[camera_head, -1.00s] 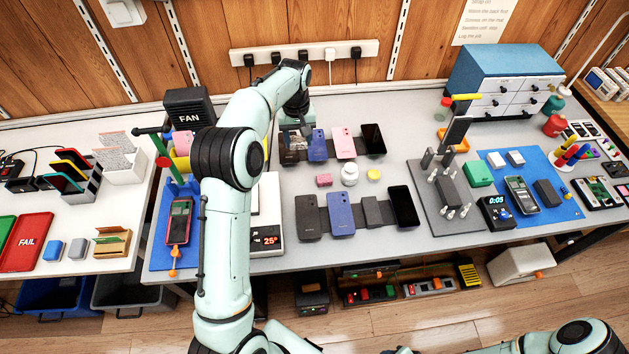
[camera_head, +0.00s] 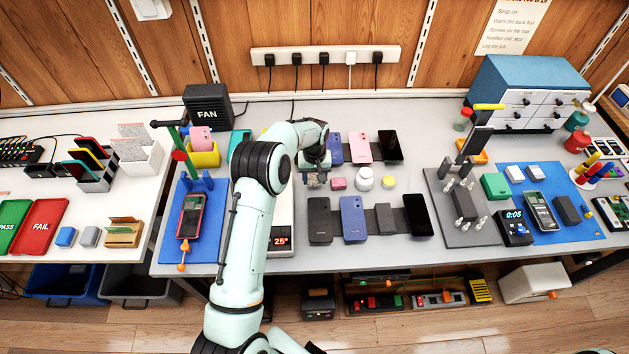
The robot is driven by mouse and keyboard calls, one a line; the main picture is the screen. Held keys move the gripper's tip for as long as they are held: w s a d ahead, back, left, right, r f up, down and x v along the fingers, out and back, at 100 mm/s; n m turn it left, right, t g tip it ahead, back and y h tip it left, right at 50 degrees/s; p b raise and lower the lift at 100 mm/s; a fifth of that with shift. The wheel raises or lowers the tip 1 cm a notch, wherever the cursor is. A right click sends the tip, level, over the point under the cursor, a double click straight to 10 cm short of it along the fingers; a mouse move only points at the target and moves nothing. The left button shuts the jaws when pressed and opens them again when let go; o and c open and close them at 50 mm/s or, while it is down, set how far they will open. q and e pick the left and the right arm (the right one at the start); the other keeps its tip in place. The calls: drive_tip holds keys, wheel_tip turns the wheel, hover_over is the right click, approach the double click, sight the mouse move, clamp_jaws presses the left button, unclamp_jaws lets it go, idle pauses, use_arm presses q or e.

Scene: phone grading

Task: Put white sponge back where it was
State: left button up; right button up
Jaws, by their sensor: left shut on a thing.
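My left gripper (camera_head: 316,180) points down over the grey bench, left of a small pink block (camera_head: 339,184) and between the two rows of phones. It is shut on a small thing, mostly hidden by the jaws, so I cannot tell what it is. I cannot single out the white sponge with certainty. Two small pale blocks, one white (camera_head: 514,174) and one greyish (camera_head: 535,173), lie on the blue mat at the right. My right gripper is not in view.
A white jar (camera_head: 364,179) and a yellow disc (camera_head: 389,183) stand right of the pink block. A dark phone (camera_head: 320,220) and a blue phone (camera_head: 353,219) lie in front of the gripper.

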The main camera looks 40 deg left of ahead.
sight(315, 179)
use_arm(q)
drive_tip(key=shift+f, duration=1.15)
drive_tip(key=shift+f, duration=0.2)
drive_tip(key=o, duration=1)
wheel_tip(315, 179, up, 12)
drive_tip(key=shift+r, duration=0.2)
